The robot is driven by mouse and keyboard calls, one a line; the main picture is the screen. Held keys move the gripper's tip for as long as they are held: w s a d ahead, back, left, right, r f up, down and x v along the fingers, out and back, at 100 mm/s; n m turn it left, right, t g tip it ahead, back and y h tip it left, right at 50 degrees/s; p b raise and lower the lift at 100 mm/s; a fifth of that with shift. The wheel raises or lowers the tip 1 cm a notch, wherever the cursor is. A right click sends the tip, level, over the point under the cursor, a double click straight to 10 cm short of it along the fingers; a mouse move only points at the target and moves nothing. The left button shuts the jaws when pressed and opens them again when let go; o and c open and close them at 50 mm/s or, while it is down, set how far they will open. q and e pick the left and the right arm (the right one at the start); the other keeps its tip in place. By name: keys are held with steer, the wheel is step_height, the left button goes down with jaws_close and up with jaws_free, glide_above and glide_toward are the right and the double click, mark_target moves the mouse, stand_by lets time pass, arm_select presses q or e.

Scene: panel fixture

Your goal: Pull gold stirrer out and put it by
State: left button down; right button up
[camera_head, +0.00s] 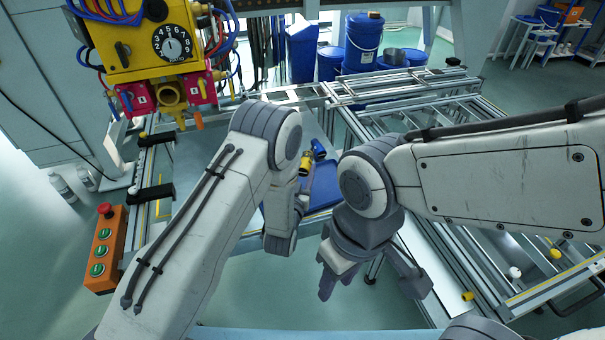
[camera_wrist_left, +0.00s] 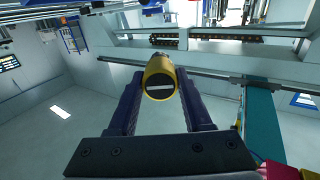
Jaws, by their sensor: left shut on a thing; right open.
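The gold stirrer (camera_wrist_left: 160,80) shows end-on in the left wrist view as a gold cylinder with a dark end face and a pale bar across it. My left gripper (camera_wrist_left: 162,92) has one dark finger on each side of it and is shut on it. In the head view the stirrer (camera_head: 306,161) is a small gold piece beyond my left arm, above a blue panel, and apart from the yellow machine. The rest of its length is hidden. My right gripper (camera_head: 372,284) is open and empty, pointing down at the lower middle.
A yellow dosing machine (camera_head: 165,45) with a dial and pink blocks hangs at the upper left. An orange button box (camera_head: 105,250) stands below it. A blue panel (camera_head: 322,190) lies behind my left wrist. Metal rails (camera_head: 480,255) fill the right. Blue drums (camera_head: 362,42) stand behind.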

arm_select(q)
steer(key=shift+a+f+b, duration=0.15)
steer(key=shift+f+b, duration=0.55)
steer(key=shift+f, duration=0.3)
steer(key=shift+f+b, duration=1.7)
steer(key=shift+f, duration=0.75)
steer(key=shift+c, duration=1.2)
jaws_free()
steer(key=shift+s, duration=0.1)
